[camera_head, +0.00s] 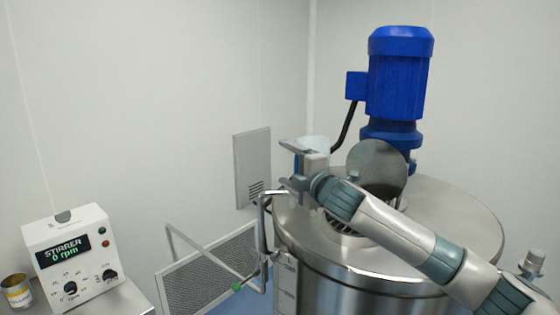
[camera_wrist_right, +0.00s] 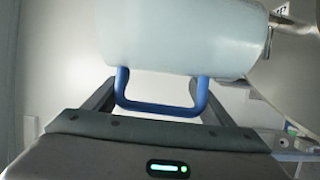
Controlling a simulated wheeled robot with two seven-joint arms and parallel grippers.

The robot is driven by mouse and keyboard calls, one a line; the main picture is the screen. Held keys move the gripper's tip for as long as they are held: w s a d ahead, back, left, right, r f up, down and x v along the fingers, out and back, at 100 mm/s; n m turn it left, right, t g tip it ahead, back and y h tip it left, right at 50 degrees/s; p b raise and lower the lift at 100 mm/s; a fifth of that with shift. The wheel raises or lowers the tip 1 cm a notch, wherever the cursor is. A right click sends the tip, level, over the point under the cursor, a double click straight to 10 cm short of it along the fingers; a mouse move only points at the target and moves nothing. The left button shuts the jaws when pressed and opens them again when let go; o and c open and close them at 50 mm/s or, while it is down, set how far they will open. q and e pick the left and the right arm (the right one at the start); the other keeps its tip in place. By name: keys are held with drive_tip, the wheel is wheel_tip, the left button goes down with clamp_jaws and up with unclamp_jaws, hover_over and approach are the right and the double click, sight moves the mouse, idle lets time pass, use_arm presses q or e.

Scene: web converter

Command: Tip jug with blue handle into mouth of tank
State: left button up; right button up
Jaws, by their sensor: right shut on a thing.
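The pale jug (camera_wrist_right: 180,38) fills the top of the right wrist view, with its blue handle (camera_wrist_right: 160,108) between the fingers of my right gripper (camera_wrist_right: 160,95). The gripper is shut on the handle. In the head view my right gripper (camera_head: 300,165) holds the jug (camera_head: 314,144) above the left rear rim of the steel tank (camera_head: 440,215). The gripper and arm partly hide the jug there, and I cannot tell its exact tilt. The tank's mouth (camera_head: 345,222) shows as a barred opening below my wrist, partly covered by the arm. My left gripper is not in view.
A round raised lid (camera_head: 377,165) and a blue motor (camera_head: 398,80) stand behind the mouth, close to my right arm. A bent metal handle (camera_head: 262,225) is at the tank's left side. A stirrer control box (camera_head: 70,255) and a small can (camera_head: 16,290) are at lower left.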

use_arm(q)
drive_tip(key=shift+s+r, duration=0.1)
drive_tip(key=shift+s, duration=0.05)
use_arm(e)
drive_tip(key=shift+s+d+r, duration=0.25)
drive_tip(key=shift+s, duration=0.05)
idle(0.6)
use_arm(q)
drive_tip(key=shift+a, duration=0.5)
use_arm(e)
drive_tip(key=shift+f+m+t, duration=0.15)
drive_tip(key=shift+m+t, duration=0.25)
drive_tip(key=shift+m, duration=0.1)
